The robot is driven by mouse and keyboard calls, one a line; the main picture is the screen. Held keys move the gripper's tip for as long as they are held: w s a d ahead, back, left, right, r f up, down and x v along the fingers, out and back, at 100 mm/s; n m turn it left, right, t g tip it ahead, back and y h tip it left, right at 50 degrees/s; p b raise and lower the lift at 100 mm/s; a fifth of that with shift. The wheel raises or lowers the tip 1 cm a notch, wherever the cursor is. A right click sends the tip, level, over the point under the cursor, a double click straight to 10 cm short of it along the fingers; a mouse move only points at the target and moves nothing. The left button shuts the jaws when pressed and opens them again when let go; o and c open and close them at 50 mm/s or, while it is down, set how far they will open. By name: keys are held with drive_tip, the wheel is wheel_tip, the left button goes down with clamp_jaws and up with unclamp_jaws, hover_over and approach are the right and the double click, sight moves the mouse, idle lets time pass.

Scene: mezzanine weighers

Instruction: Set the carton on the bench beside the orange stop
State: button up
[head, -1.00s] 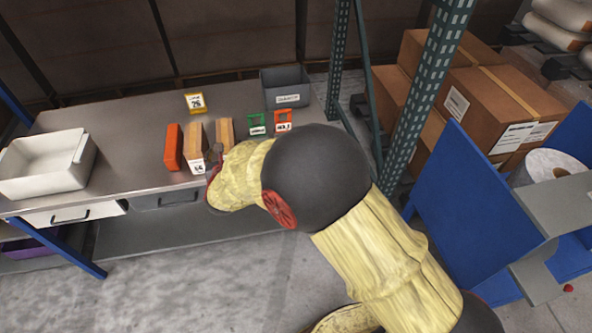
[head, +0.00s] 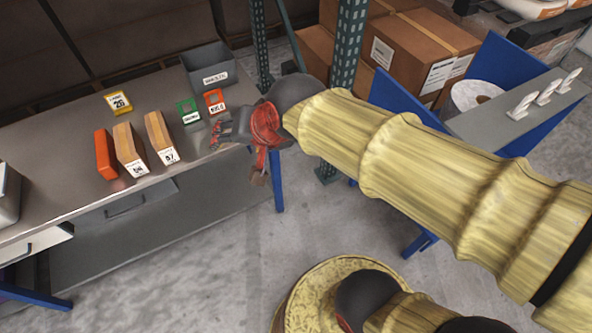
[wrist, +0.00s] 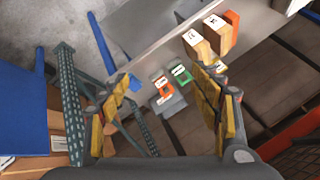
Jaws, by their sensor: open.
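The orange stop (head: 106,154) is an upright orange block on the grey bench (head: 60,160). A tan carton (head: 129,144) with a white number label stands close beside it on its right. A second tan carton (head: 158,137), labelled 57, stands further right, with a gap between the cartons. In the wrist view the two cartons (wrist: 196,50) and the orange stop (wrist: 233,18) show at upper right. My gripper (head: 226,131) is at the bench's right end, right of the cartons and apart from them. Its fingers (wrist: 168,100) are spread, with nothing held between them.
A yellow number card (head: 118,103) stands behind the cartons. A green tag (head: 188,111), an orange tag (head: 215,101) and a grey bin (head: 208,74) sit at the back right. A green rack post (head: 348,50) rises beyond my gripper.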

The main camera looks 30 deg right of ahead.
drive_tip(key=s+d+n+g+h, duration=0.1)
drive_tip(key=s+d+n, duration=0.2)
drive_tip(key=s, duration=0.2)
drive_tip(key=s+d+f+n+h, duration=0.1)
drive_tip(key=s+d+n, duration=0.2)
drive_tip(key=s, duration=0.3)
drive_tip(key=shift+s+d+f+g, duration=0.2)
drive_tip(key=shift+s+d+g, duration=0.1)
drive_tip(key=shift+d+g, duration=0.1)
drive_tip(key=shift+a, duration=0.15)
drive_tip(key=shift+c, duration=1)
